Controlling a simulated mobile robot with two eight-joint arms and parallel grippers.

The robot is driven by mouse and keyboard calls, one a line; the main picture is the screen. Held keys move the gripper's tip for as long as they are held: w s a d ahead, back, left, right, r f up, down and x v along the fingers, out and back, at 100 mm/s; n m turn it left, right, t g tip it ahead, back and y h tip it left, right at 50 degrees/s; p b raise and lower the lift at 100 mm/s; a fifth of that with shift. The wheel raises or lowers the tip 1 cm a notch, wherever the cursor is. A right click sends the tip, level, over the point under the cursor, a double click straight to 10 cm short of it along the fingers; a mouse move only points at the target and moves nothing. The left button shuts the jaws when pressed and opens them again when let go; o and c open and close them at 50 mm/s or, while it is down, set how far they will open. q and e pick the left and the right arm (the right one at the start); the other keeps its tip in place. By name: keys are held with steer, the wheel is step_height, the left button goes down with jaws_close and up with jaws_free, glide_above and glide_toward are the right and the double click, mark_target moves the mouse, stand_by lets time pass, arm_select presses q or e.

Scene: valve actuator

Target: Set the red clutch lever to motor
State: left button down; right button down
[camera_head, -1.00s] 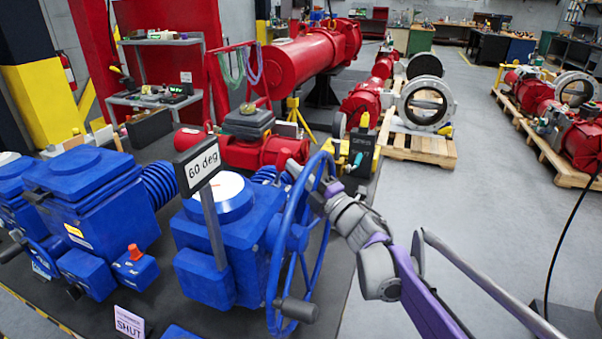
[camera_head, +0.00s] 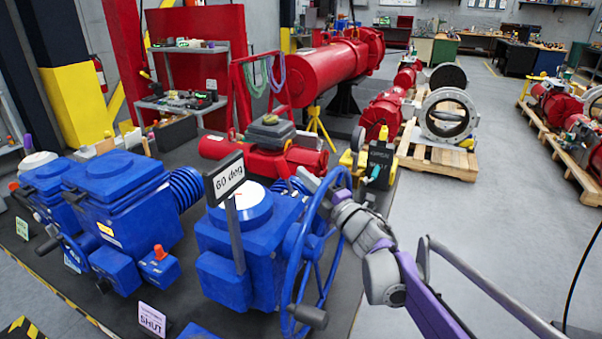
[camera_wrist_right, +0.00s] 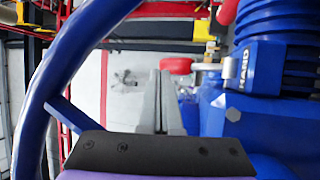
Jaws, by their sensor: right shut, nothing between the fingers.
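The blue valve actuator (camera_head: 245,245) with the white dial and the "60 deg" sign (camera_head: 225,177) stands in the middle of the head view. Its blue handwheel (camera_head: 292,270) faces right. My right gripper (camera_head: 310,180) is at the top of the handwheel, partly behind the rim. In the right wrist view my right gripper (camera_wrist_right: 163,105) is shut and empty, between the wheel rim (camera_wrist_right: 50,70) and the blue housing. A "HAND" label (camera_wrist_right: 243,68) sits on that housing. A red piece (camera_wrist_right: 228,12) shows above it; I cannot tell if it is the clutch lever. My left gripper is not in view.
A second blue actuator (camera_head: 120,205) stands to the left, with an orange-red knob (camera_head: 159,252) on a box before it. A "SHUT" sign (camera_head: 152,320) is in front. Red actuators (camera_head: 265,155) stand behind. Grey floor on the right is clear up to the pallets (camera_head: 440,160).

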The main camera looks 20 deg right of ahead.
steer(key=v, duration=0.8)
steer(key=shift+s, duration=0.3)
steer(key=s+a+f+m+g+h+p, duration=0.1)
steer(key=s+a+f+m+g, duration=0.3)
steer(key=s+f+m+g, duration=0.1)
steer(key=s+a+f+m+g+h+p, duration=0.2)
steer(key=s+a+f+m+g, duration=0.2)
steer(key=s+f+m, duration=0.4)
steer(key=s+a+f+m+g+h+p, duration=0.1)
steer(key=s+a+f+m+g, duration=0.4)
steer(key=s+f, duration=0.5)
steer(key=shift+s+a+m+g+h, duration=0.1)
steer(key=shift+s+m+g+h, duration=0.2)
steer(key=shift+m+h, duration=0.35)
